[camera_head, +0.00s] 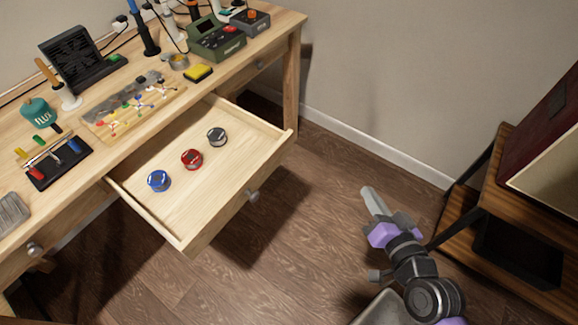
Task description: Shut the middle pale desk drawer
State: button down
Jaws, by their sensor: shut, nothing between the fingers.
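The middle pale desk drawer (232,205) is pulled well out of the wooden desk (292,85). Its front panel carries a round metal knob (253,195). Inside lie a blue round tin (159,181), a red one (192,159) and a dark one (217,137). My gripper (371,196) is shut and empty. It is over the floor to the right of the drawer front, apart from it, with its fingers pointing up and left in the picture.
The drawer to the left, with a knob (35,249), and the one to the right (258,64) look shut. A wooden shelf unit (490,215) stands at right. Bare floor (315,200) lies between drawer and gripper.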

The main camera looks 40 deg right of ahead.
jog(key=w+d+f+m+y+b, duration=0.1)
jog(key=w+d+f+m+b, duration=0.1)
jog(key=w+d+f+m, duration=0.3)
jog(key=n+t+y+b, duration=0.15)
jog(key=t+y, duration=0.25)
jog(key=y, duration=0.6)
send_near(280, 152)
jog(key=x, duration=0.7)
jog(key=shift+b, duration=0.4)
jog(key=shift+w+a+f, duration=0.1)
jog(key=shift+w+a, duration=0.05)
jog(key=shift+w, duration=0.4)
jog(key=b+x, duration=1.2)
jog(key=x, duration=1.8)
jog(key=shift+w+a+f, duration=0.1)
jog(key=shift+w+a, duration=0.05)
jog(key=shift+w, duration=0.2)
jog(key=shift+w+a+b, duration=0.1)
jog(key=shift+w+b, duration=0.25)
jog(key=shift+w, duration=0.2)
jog(key=shift+w+r, duration=0.1)
jog(key=shift+r, duration=0.3)
